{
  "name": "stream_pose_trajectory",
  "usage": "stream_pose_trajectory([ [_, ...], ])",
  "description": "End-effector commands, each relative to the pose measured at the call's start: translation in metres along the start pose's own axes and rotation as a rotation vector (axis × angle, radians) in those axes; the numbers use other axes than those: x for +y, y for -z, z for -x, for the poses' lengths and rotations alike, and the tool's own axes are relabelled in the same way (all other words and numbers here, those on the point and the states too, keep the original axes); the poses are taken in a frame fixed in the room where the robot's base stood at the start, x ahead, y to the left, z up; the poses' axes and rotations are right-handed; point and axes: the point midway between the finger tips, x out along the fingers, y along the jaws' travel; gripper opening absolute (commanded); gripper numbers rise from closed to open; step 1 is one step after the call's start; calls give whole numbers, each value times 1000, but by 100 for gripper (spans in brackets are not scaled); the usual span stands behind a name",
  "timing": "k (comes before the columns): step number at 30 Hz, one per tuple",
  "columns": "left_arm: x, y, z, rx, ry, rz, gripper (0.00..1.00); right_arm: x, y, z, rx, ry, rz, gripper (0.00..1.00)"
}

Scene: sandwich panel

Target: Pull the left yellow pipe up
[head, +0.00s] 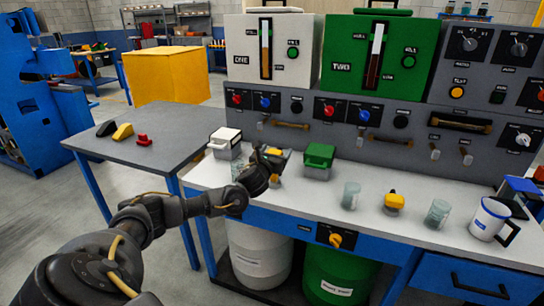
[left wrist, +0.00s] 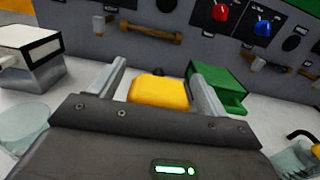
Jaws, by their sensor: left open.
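My left gripper (head: 268,166) is over the white-topped bench, between the white-lidded box and the green-lidded box. In the left wrist view the gripper (left wrist: 158,70) is open. A yellow piece (left wrist: 160,92), which looks like the left yellow pipe, shows between its two fingers, with gaps on both sides. In the head view this yellow piece (head: 274,152) is partly hidden by the gripper, and its lower part cannot be seen. Another yellow piece (head: 394,200) stands farther right on the bench. My right gripper is not in view.
The white-lidded box (head: 225,143) stands left of my gripper and the green-lidded box (head: 318,160) right. Glass jars (head: 351,195) (head: 437,213) and a white mug (head: 489,218) stand to the right. The control panel (head: 345,118) rises behind.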

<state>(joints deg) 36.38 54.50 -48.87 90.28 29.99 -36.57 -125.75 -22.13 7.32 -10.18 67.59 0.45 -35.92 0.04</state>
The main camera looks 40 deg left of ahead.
Motion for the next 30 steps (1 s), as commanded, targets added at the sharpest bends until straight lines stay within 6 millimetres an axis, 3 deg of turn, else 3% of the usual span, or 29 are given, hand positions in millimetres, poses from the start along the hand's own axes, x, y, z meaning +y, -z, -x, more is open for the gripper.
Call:
stream_pose_trajectory([
  [5,0,3,29,3,3,-1,76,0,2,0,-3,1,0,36],
  [15,0,2,90,2,2,1,76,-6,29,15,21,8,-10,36],
  [21,1,0,102,0,-1,0,76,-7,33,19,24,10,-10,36],
  [30,1,0,103,0,-1,0,76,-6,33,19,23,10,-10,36],
])
